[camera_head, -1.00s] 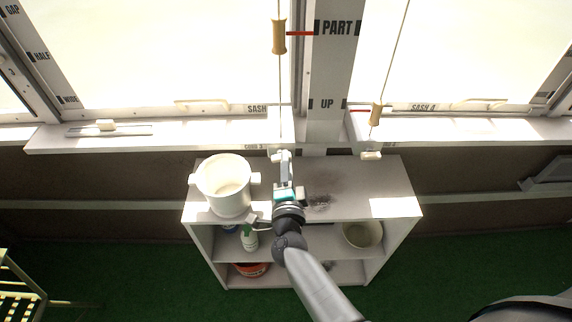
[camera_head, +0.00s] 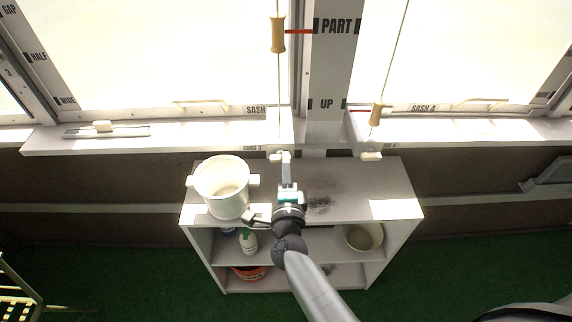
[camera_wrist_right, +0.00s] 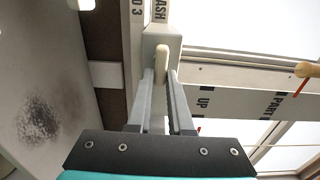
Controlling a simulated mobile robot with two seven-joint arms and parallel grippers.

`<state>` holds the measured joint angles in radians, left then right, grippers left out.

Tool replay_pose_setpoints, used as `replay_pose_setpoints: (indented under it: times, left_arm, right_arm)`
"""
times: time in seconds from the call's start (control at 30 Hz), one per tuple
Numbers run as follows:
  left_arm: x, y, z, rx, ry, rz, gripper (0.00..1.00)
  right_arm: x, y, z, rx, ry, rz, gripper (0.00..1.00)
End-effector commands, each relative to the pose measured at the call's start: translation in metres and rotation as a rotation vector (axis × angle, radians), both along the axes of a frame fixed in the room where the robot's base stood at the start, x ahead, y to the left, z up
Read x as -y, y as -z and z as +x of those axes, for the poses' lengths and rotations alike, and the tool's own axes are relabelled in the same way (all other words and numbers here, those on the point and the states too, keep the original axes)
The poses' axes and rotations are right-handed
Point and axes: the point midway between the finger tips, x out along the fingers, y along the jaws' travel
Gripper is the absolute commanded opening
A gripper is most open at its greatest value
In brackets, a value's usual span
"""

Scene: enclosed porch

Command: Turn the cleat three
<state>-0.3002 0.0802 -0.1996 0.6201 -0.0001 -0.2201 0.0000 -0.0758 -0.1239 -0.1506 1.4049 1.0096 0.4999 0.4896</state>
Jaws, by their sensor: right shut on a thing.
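Cleat three (camera_head: 275,156) is a small pale fitting on the wall just under the window sill, beneath the left cord. My right gripper (camera_head: 284,160) reaches up to it from the shelf side. In the right wrist view its fingers (camera_wrist_right: 161,88) are shut on the cleat's cream lever (camera_wrist_right: 161,58), which stands in front of a pale block. The fingertips partly hide the lever. The cord with a wooden toggle (camera_head: 278,35) hangs above the cleat, its toggle level with a red mark on the post. My left gripper is not in view.
A white shelf unit (camera_head: 395,188) stands below the sill, with a white pot (camera_head: 222,190) left of my right arm. Another cleat (camera_head: 371,156) sits to the right, below a second cord toggle (camera_head: 377,114). The shelf top's right part is mostly clear.

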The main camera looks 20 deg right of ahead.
Motion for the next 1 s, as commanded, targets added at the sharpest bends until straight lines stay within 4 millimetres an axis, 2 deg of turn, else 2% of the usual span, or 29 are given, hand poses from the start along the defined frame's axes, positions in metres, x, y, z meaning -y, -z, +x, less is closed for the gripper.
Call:
replay_pose_setpoints:
  times: [0.07, 0.1, 0.33, 0.67, 0.87, 1.0]
  left_arm:
    - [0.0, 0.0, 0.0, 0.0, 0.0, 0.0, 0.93]
    - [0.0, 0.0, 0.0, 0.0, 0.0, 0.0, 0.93]
    - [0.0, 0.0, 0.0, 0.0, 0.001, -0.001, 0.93]
    - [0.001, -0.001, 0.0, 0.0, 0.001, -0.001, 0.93]
    - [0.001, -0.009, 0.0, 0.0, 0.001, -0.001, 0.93]
    - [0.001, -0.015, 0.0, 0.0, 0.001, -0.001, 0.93]
  right_arm:
    - [-0.001, 0.001, -0.001, -0.003, -0.001, 0.005, 0.0]
    - [-0.001, 0.001, -0.001, -0.003, -0.001, 0.005, 0.23]
    - [-0.001, 0.001, 0.0, -0.001, 0.0, 0.002, 0.49]
    - [-0.001, 0.0, -0.004, -0.001, 0.0, 0.0, 0.49]
    - [-0.009, 0.0, -0.03, -0.005, -0.001, 0.001, 0.49]
    - [-0.017, 0.0, -0.059, -0.005, -0.001, 0.001, 0.49]
